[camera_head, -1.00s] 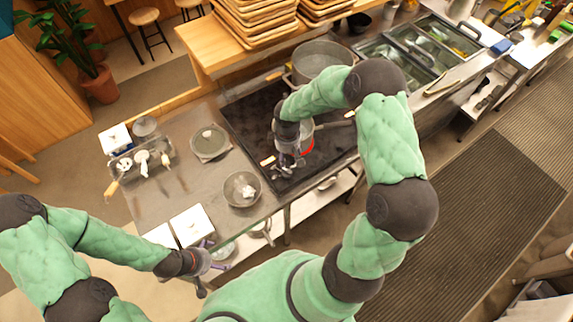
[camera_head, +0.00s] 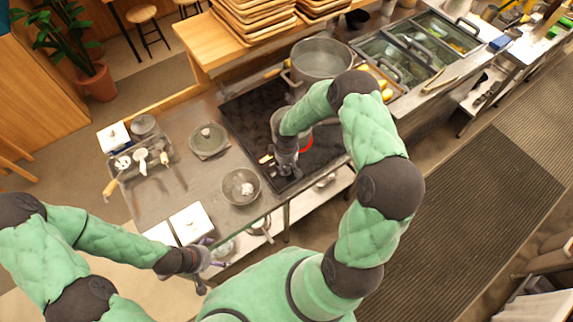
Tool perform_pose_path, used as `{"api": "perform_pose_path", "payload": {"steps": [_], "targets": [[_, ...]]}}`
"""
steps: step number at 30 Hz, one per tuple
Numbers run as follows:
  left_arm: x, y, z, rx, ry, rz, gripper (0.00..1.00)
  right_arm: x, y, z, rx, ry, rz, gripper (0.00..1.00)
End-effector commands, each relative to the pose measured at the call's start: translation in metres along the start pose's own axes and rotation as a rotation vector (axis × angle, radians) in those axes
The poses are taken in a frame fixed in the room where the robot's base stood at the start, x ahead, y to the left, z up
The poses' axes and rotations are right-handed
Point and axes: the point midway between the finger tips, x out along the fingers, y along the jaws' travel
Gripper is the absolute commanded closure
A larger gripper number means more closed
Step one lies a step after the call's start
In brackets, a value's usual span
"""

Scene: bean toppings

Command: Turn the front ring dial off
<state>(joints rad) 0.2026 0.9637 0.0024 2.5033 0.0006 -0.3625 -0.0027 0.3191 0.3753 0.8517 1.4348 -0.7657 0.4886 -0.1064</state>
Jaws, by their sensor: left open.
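The black cooktop (camera_head: 245,118) is set into the steel counter. A red glowing ring (camera_head: 306,145) shows on it, partly hidden behind my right arm. My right gripper (camera_head: 284,174) points down at the cooktop's front edge, near a small pale label (camera_head: 266,158). The front ring dial cannot be made out there; the gripper covers that spot. Whether its fingers are open or shut is too small to tell. My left gripper (camera_head: 212,255) is open and empty, low in front of the counter near the white-lidded containers.
Covered food bins (camera_head: 400,60) lie to the right.

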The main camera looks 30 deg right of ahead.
Motion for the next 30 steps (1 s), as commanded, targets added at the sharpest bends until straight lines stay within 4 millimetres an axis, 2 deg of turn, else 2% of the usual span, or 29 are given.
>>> {"api": "perform_pose_path", "payload": {"steps": [1,3,4,17,30], "targets": [[0.000,0.000,0.000,0.000,0.000,0.000,0.00,0.000,0.000,0.000,0.000,0.000,0.000,0.79],[0.000,0.000,0.000,0.000,0.000,0.000,0.00,0.000,0.000,0.000,0.000,0.000,0.000,0.99],[0.000,0.000,0.000,0.000,0.000,0.000,0.00,0.000,0.000,0.000,0.000,0.000,0.000,1.00],[0.003,-0.001,0.000,0.000,0.000,0.000,0.00,0.000,0.000,-0.001,-0.062,0.000,0.000,1.00],[0.010,-0.004,0.000,0.000,0.000,0.000,0.00,0.000,0.000,-0.003,-0.398,0.001,0.001,1.00]]}}
